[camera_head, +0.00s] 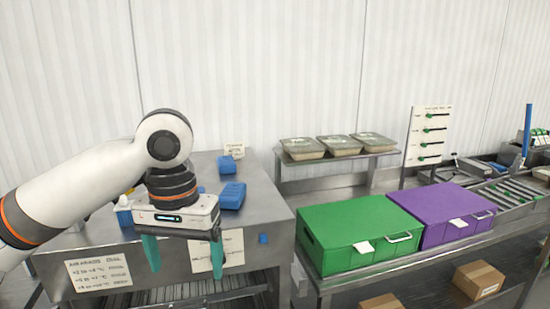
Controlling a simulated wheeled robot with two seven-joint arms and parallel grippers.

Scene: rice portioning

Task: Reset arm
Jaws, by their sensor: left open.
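My left arm comes in from the left, and its gripper (184,254) points down in front of the steel counter (262,200) at the left. Its two teal fingers are apart with nothing between them. The fingers overlap the counter's front face in the picture; the exact gap to it cannot be told. My right gripper does not show.
Blue items (232,195) lie on the counter behind my gripper. A green box (355,230) and a purple box (440,215) stand on the bench at right. Lidded trays (341,145) sit on a raised shelf. Cardboard boxes (478,279) are below.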

